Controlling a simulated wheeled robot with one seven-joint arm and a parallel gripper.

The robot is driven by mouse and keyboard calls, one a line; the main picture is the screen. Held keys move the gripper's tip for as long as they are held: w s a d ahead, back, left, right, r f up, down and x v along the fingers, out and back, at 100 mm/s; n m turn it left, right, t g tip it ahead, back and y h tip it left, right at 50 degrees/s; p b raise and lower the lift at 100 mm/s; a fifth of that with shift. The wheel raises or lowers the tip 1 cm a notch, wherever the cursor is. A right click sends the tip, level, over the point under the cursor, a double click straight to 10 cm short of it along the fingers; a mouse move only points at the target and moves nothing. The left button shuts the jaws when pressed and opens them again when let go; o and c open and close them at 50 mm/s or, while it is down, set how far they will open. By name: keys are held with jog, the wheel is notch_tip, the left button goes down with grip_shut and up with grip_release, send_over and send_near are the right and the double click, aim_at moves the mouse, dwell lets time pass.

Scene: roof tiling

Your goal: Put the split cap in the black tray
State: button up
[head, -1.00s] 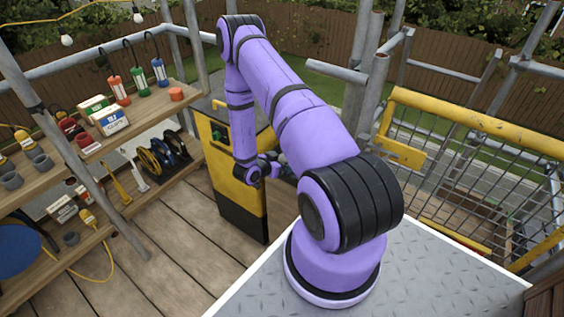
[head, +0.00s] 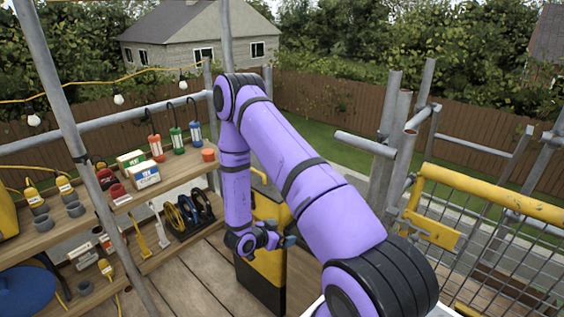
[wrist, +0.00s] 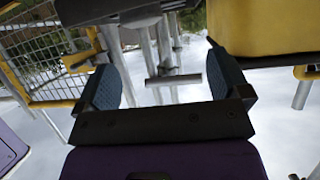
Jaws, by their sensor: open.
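I cannot make out the split cap or the black tray in either view. My gripper (wrist: 163,82) is open in the wrist view, with its two blue-grey finger pads well apart and nothing between them. In the head view my gripper (head: 288,242) is small and partly hidden by my own arm, in front of the yellow and black cabinet (head: 268,262).
Scaffold poles and a yellow mesh gate (head: 490,195) stand at the right. Wooden decking (head: 190,265) shows bare below.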

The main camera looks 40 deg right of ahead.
jog(key=w+a+r+n+t+y, duration=0.2)
jog(key=w+a+r+t+y, duration=0.1)
jog(key=w+r, duration=0.4)
jog(key=w+a+r+n+t+y, duration=0.1)
jog(key=w+a+r+t+y, duration=0.3)
jog(key=r, duration=0.5)
jog(key=a+r+n+t+y, duration=0.2)
jog(key=a+r+n+y, duration=0.35)
jog(key=r, duration=1.25)
jog(key=s+a+r+n+g+y, duration=0.1)
jog(key=s+a+r+n+y, duration=0.1)
jog(key=s+a+r+n, duration=0.65)
jog(key=s+r+g, duration=0.1)
jog(key=s+r, duration=0.2)
jog(key=s, duration=0.8)
jog(key=s+d+r+n+g+h, duration=0.1)
jog(key=s+r, duration=0.3)
jog(key=s, duration=0.8)
jog(key=shift+s+d+n+g, duration=0.2)
jog(key=shift+n+g, duration=0.1)
jog(key=shift+h, duration=0.25)
